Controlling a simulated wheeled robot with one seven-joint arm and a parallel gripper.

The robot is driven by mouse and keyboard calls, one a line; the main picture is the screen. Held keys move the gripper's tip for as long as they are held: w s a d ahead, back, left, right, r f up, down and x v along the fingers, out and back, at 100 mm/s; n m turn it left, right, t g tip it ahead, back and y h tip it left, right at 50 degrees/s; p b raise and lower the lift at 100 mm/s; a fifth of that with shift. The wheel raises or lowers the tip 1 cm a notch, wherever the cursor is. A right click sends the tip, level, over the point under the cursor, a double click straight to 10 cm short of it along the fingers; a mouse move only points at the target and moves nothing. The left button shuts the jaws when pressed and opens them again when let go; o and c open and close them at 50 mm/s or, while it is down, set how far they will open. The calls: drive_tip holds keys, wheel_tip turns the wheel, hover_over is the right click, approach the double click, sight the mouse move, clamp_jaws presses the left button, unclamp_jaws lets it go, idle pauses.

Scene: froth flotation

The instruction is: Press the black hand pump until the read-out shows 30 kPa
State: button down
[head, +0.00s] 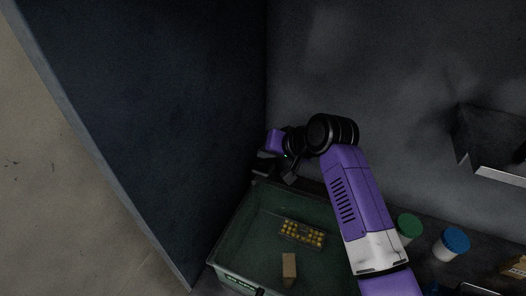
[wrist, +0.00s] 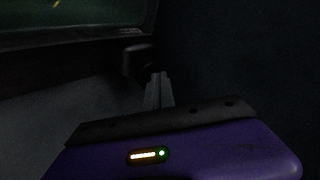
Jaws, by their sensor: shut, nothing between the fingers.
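My gripper (wrist: 158,82) shows in the wrist view as two pale fingers close together, shut with nothing between them. A dark rounded block (wrist: 136,60) stands just beyond the fingertips; it may be the black hand pump, but it is too dark to be sure, as is whether they touch. In the head view the end of my arm is in the dark back corner, behind the green crate, and the fingers are hard to make out there. No read-out can be read in either view.
A green crate (head: 227,270) holds a tray of yellow pieces (head: 302,233) and a brown block (head: 289,268). Jars with a green lid (head: 409,225) and a blue lid (head: 456,240) stand right of my arm. A grey box (head: 490,140) juts from the back wall. A dark wall (head: 150,120) closes the left.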

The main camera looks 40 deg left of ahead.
sight(265, 161)
drive_tip(key=shift+r+p, duration=1.55)
drive_tip(key=shift+r, duration=0.4)
drive_tip(key=shift+r, duration=0.1)
wheel_tip(265, 161, up, 5)
drive_tip(key=p, duration=0.3)
drive_tip(key=shift+p, duration=0.4)
